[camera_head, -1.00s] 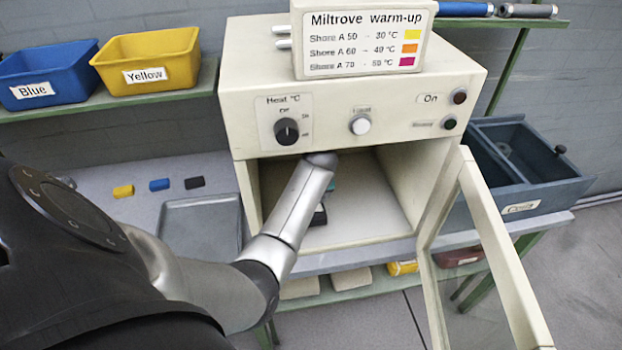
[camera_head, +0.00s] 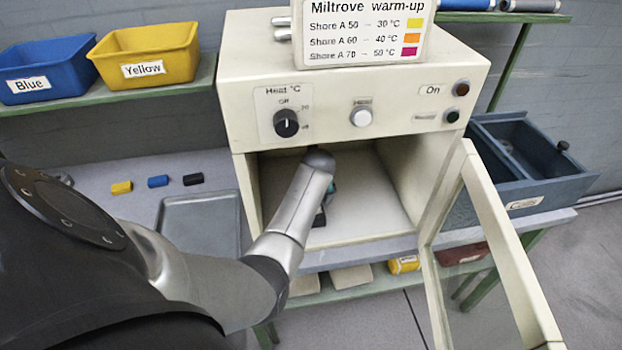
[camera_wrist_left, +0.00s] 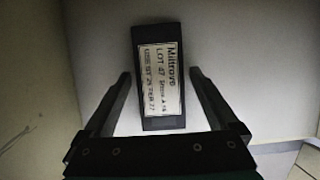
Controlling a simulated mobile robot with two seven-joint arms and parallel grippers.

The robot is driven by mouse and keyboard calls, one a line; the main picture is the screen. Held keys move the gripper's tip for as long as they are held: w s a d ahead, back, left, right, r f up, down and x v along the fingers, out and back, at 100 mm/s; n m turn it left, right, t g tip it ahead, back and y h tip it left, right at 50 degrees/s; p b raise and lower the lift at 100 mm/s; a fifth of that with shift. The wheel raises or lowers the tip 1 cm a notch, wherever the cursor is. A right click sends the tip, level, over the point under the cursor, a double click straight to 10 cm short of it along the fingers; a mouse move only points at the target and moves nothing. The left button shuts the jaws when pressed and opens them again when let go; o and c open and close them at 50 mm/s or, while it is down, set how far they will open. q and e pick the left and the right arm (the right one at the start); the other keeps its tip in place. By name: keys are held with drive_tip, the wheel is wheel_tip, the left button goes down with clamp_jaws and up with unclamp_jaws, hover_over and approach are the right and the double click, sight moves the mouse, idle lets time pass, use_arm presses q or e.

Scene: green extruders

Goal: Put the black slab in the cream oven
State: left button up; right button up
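The black slab (camera_wrist_left: 159,76) has a white label reading "Miltrove LOT 47" and lies flat on a pale surface in the left wrist view. The cream oven (camera_head: 350,88) stands open on the bench, its glazed door (camera_head: 488,240) swung out to the right. My left arm reaches into its chamber. My left gripper (camera_wrist_left: 160,73) has its two fingers apart, one on each side of the slab, with narrow gaps visible between fingers and slab. In the head view my forearm hides most of the gripper; only dark and teal bits show below it. My right gripper is not in view.
A grey tray (camera_head: 200,222) lies left of the oven, beside small yellow, blue and black pieces. Blue (camera_head: 48,72) and yellow (camera_head: 147,54) bins sit on the left shelf. A dark blue crate (camera_head: 530,165) stands right of the oven. The chamber floor beside my arm is clear.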

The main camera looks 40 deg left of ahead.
use_arm(q)
drive_tip(key=shift+o, duration=0.2)
drive_tip(key=shift+r, duration=0.1)
drive_tip(key=shift+r, duration=0.25)
drive_tip(key=shift+p+v, duration=0.75)
drive_tip(key=shift+v, duration=0.5)
drive_tip(key=s+d, duration=0.2)
drive_tip(key=d, duration=0.1)
drive_tip(key=s+d+p, duration=0.1)
drive_tip(key=s+d, duration=0.2)
drive_tip(key=s+d+p, duration=0.1)
drive_tip(key=s+d, duration=0.2)
drive_tip(key=shift+d, duration=0.15)
